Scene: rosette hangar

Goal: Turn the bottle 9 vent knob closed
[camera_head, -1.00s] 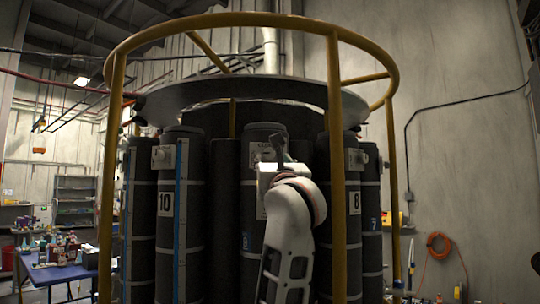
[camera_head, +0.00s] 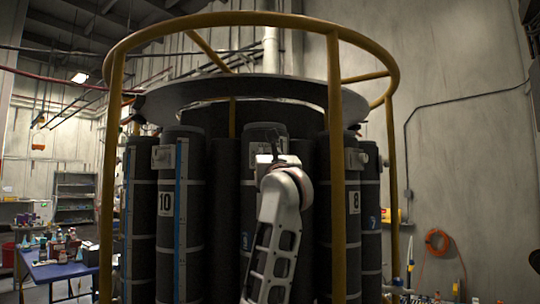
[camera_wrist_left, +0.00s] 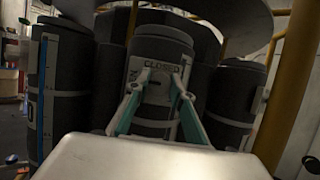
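The middle bottle (camera_head: 265,132), between the ones marked 10 and 8, is a dark upright cylinder; I take it as bottle 9, its number being hidden. In the left wrist view the same bottle (camera_wrist_left: 160,45) carries a pale plate (camera_wrist_left: 157,70) reading CLOSED along its top. A small dark shape, perhaps the vent knob (camera_wrist_left: 181,92), shows on the plate's right; its setting is unclear. My left gripper (camera_wrist_left: 158,85) is open, its fingers spread in front of the plate. In the head view my left gripper (camera_head: 276,150) covers part of the plate. My right gripper is out of view.
Bottle 10 (camera_head: 180,250) stands to the left and bottle 8 (camera_head: 354,235) to the right. A yellow post (camera_head: 336,150) rises just right of my arm, under a yellow top ring (camera_head: 250,18). A blue table (camera_head: 55,272) with small items stands far left.

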